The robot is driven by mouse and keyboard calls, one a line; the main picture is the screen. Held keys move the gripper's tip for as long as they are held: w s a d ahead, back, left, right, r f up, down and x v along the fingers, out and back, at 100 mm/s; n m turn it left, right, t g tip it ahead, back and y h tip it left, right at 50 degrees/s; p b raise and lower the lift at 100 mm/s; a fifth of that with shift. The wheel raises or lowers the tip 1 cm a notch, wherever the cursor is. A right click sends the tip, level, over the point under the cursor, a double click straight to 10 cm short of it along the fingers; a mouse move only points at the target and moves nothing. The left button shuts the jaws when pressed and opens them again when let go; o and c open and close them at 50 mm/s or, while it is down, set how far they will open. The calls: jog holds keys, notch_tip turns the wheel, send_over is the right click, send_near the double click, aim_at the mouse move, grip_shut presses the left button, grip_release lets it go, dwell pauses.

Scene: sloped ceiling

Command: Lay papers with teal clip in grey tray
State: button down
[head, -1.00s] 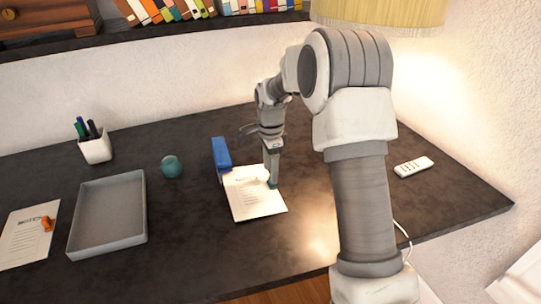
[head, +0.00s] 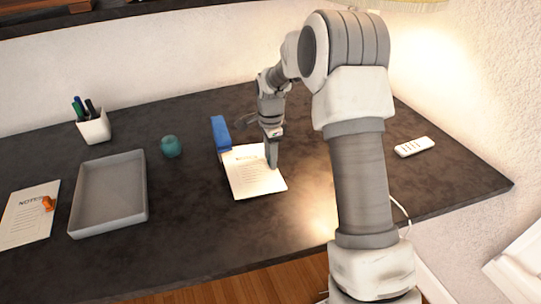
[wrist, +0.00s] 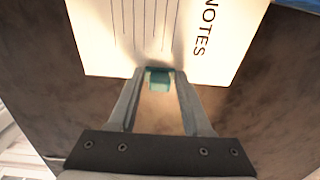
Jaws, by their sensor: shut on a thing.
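The papers with the teal clip (head: 252,174) are in the middle of the dark desk in the head view, printed side up. In the wrist view the papers (wrist: 130,40) show the word NOTES, and the teal clip (wrist: 158,79) sits at their near edge between my fingertips. My gripper (head: 273,164) is shut on the teal clip at the papers' right edge; the wrist view shows both fingers (wrist: 158,82) against it. I cannot tell whether the papers are clear of the desk. The grey tray (head: 108,228) stands empty to the left.
A blue box-like object (head: 220,132) stands at the papers' upper left edge. Other papers with an orange clip (head: 28,220) lie left of the tray. A pen holder (head: 95,127) and a white remote (head: 414,147) are farther off.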

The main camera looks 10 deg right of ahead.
aim_at(279, 181)
jog(key=shift+s+d+b, duration=0.25)
jog(key=shift+s+b, duration=0.1)
jog(key=shift+s, duration=1.4)
jog(key=shift+s+d+b, duration=0.2)
jog(key=shift+s+b, duration=0.15)
jog(key=shift+s, duration=1.35)
jog(key=shift+c, duration=1.3)
grip_release()
notch_tip(279, 181, up, 17)
jog(key=p, duration=0.4)
jog(key=s+r+n+t+p, duration=0.35)
jog(key=s+r+n, duration=0.35)
jog(key=s+r, duration=0.45)
jog(key=s+r+n+t+p, duration=0.1)
jog(key=s+r+n+p, duration=0.1)
jog(key=s+n, duration=0.2)
jog(key=s+r+n+t+p, duration=0.1)
jog(key=s+n+p, duration=0.1)
jog(key=s+n, duration=0.3)
jog(key=s, duration=0.4)
jog(key=shift+a+r+n, duration=0.15)
jog(key=shift+r+n, duration=0.15)
jog(key=shift+r, duration=0.1)
